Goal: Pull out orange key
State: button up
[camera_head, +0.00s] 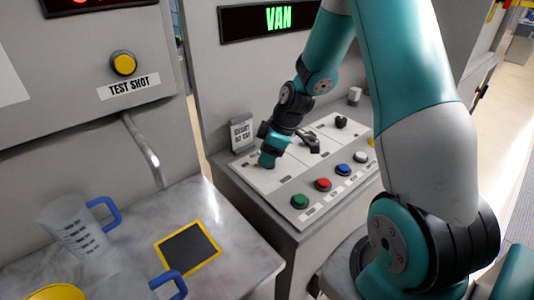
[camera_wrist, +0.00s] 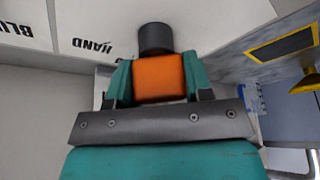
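The orange key (camera_wrist: 158,78) shows in the wrist view as an orange block. My gripper (camera_wrist: 158,82) has one teal finger against each side of it and is shut on it. A dark round cylinder (camera_wrist: 155,38) sits directly beyond the key and meets it in the picture; whether the key is seated in it cannot be told. In the head view my gripper (camera_head: 268,158) is low over the left part of the white-topped control panel (camera_head: 320,150). The key is hidden there behind the gripper.
Green (camera_head: 299,201), red (camera_head: 322,184), blue (camera_head: 343,170) and white (camera_head: 360,157) buttons line the panel's front. A black knob (camera_head: 341,122) is farther back. A jug (camera_head: 75,230) and yellow-edged pad (camera_head: 188,247) are on the left counter.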

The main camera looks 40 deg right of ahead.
jog(key=shift+o, duration=1)
jog(key=shift+c, duration=0.7)
jog(key=shift+r, duration=0.35)
jog(key=shift+r+p, duration=2.1)
jog(key=shift+r, duration=0.35)
